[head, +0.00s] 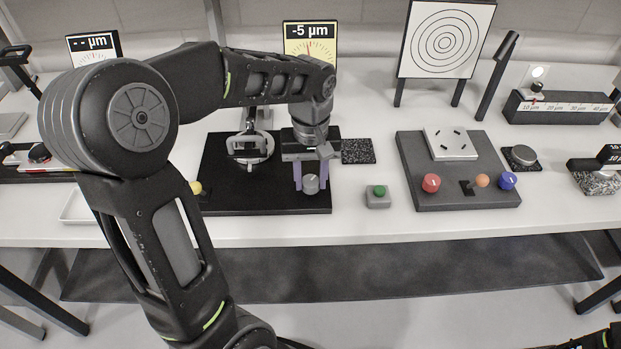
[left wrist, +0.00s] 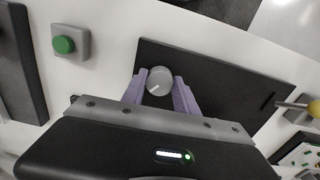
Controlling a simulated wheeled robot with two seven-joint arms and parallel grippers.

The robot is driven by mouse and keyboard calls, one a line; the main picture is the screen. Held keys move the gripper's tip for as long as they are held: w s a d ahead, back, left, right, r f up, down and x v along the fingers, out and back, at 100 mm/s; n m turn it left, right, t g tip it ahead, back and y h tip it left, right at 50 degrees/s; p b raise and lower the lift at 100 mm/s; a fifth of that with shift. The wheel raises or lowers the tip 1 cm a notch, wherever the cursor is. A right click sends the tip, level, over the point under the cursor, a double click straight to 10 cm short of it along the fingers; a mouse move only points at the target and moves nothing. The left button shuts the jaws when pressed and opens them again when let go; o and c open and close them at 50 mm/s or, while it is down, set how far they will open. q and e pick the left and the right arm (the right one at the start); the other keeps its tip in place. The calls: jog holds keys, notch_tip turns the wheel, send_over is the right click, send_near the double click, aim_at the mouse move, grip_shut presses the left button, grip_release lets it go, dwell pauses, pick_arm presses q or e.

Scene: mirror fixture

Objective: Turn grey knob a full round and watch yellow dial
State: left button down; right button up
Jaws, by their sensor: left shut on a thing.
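The grey knob (head: 311,184) stands near the front right of a black base plate (head: 270,202). My left gripper (head: 311,181) reaches down over it, its two purple fingers on either side and shut on it. In the left wrist view the grey knob (left wrist: 159,80) sits between the fingertips, with a pale mark on its top pointing to the lower left. The yellow dial (head: 309,45) stands behind and reads -5 µm, with its needle near the top; my arm hides its lower part. My right gripper cannot be made out.
A green button box (head: 378,196) stands right of the black plate. A yellow-tipped knob (head: 196,187) is at the plate's left. A grey board (head: 470,193) with red, orange and blue knobs lies further right. A target panel (head: 445,40) stands behind it.

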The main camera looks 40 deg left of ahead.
aim_at(310, 182)
pick_arm(q)
jog(key=shift+n, duration=0.6)
jog(key=c, duration=0.9)
grip_release()
jog(key=shift+c, duration=0.2)
notch_tip(310, 182, up, 8)
jog(key=shift+f+b, duration=0.1)
jog(key=shift+b, duration=0.25)
